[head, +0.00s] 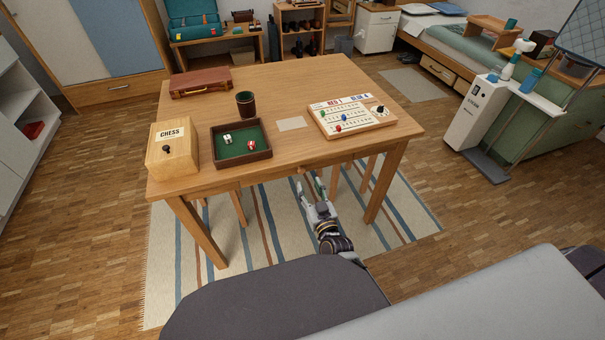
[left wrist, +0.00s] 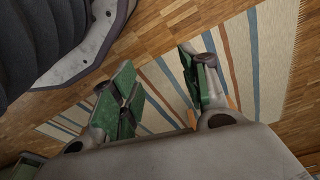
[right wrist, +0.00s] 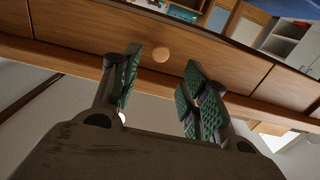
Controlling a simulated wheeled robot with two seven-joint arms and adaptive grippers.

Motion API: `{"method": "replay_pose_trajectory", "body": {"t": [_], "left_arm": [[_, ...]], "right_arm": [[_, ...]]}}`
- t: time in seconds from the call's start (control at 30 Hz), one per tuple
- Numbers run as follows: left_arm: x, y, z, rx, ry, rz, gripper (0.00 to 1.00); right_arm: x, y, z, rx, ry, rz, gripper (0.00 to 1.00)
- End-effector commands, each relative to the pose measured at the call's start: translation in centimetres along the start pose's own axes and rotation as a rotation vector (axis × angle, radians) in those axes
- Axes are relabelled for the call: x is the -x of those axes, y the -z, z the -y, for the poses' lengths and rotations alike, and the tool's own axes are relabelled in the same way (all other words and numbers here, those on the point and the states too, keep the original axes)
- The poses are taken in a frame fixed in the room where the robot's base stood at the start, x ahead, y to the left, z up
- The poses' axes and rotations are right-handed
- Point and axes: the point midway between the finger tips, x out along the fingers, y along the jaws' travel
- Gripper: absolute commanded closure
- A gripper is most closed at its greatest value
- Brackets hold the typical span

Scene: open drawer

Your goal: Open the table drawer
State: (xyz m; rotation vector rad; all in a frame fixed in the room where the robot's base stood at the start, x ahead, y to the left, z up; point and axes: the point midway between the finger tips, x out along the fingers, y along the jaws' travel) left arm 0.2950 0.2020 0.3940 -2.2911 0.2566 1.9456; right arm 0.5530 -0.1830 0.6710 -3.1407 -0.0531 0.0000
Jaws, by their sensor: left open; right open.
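The wooden table (head: 270,88) stands in front of me, and its drawer front lies under the near edge of the top, where it looks flush. The right wrist view shows the drawer front (right wrist: 215,58) with a small round wooden knob (right wrist: 161,54). My right gripper (head: 313,187) is below and just in front of the table's near edge. In the right wrist view my right gripper (right wrist: 160,72) is open, with the knob beyond and between its green-padded fingers, apart from them. My left gripper (left wrist: 160,75) is open and empty above the floor and rug; the head view does not show it.
On the tabletop are a chess box (head: 172,155), a green-lined dice tray (head: 229,157), a dark cup (head: 245,104), a scoreboard (head: 350,115) and a brown case (head: 200,82). The table legs and striped rug (head: 255,225) are below.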

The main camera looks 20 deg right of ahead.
Motion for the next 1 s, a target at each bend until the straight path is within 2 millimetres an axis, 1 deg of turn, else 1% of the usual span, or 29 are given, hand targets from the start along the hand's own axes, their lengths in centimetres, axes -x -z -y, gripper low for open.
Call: {"method": "replay_pose_trajectory", "body": {"t": [0.13, 0.43, 0.7, 0.83, 1.0], "left_arm": [[0.6, 0.2, -0.2, -0.001, -0.003, 0.005, 0.55], [2.1, 1.4, -0.4, -0.002, -0.008, -0.002, 0.55], [3.2, 1.0, -0.9, -0.003, -0.016, 0.013, 0.55], [3.8, 1.1, -1.0, -0.003, -0.019, 0.018, 0.55], [4.5, 1.6, -1.1, -0.003, -0.021, 0.009, 0.55]], "right_arm": [[-1.4, 0.0, 0.0, 0.001, -0.001, -0.001, 0.55], [-3.9, -0.1, 0.0, -0.001, 0.000, 0.000, 0.55], [-6.2, -0.1, 0.0, 0.001, -0.001, -0.001, 0.55], [-7.1, -0.1, 0.0, 0.000, 0.000, 0.000, 0.55], [-7.7, 0.0, 0.0, 0.000, -0.001, 0.000, 0.55]]}}
